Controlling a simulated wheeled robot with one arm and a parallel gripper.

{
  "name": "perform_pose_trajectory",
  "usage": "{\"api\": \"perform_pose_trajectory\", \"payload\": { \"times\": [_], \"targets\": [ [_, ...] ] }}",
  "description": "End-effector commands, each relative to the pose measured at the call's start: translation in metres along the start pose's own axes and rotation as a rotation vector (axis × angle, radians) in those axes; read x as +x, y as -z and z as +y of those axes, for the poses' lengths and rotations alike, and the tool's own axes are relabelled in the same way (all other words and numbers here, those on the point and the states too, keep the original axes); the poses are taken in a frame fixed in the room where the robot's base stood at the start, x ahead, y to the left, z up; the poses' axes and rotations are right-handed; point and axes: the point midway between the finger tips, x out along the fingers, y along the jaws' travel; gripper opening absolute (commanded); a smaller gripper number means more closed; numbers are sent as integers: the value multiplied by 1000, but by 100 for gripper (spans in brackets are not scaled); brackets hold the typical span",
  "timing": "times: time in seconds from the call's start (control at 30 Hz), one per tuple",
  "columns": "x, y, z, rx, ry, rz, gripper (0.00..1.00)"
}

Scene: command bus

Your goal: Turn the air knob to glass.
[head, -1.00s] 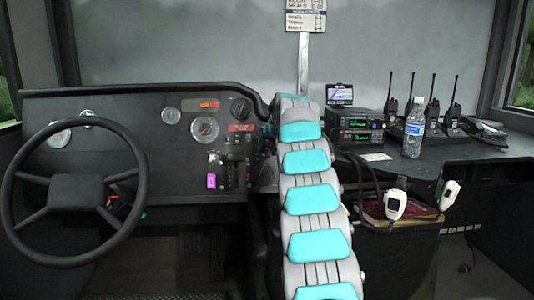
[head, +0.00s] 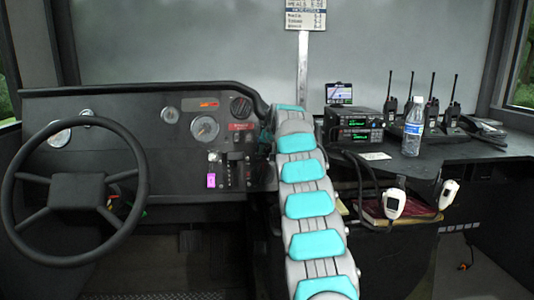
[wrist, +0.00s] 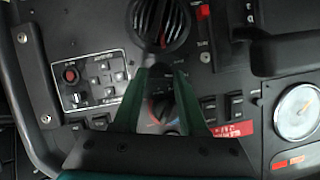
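A small round knob (wrist: 162,108) with red and blue marks around it sits on the black dash panel in the wrist view. It appears to be the air knob, but I cannot read any glass mark or its setting. My gripper (wrist: 161,72) has two dark green fingers, one on each side of this knob, with a gap between them. I cannot tell whether they touch it. A larger ridged round fitting (wrist: 160,22) with a red strip lies just beyond the fingertips. In the head view my arm hides the knob and my gripper.
In the wrist view, a button panel (wrist: 92,80) with a red button is at left and a gauge (wrist: 298,110) at right. In the head view, the steering wheel (head: 143,160) is left; radios (head: 352,125) and a water bottle (head: 413,127) are right.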

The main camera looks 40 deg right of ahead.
Motion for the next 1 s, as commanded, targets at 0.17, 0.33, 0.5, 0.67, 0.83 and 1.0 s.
{"api": "perform_pose_trajectory", "payload": {
  "times": [0.17, 0.33, 0.5, 0.67, 0.83, 1.0],
  "targets": [
    [0, 0, 0, 0, -1, 0, 20],
    [0, 0, 1, 0, -1, 0, 0],
    [0, 0, 1, 1, -1, -1, 0],
    [0, 0, 0, 11, 4, -1, 0],
    [0, 0, 0, 58, 28, 0, 0],
    [1, -2, -1, 154, 73, -4, 0]
  ]
}}
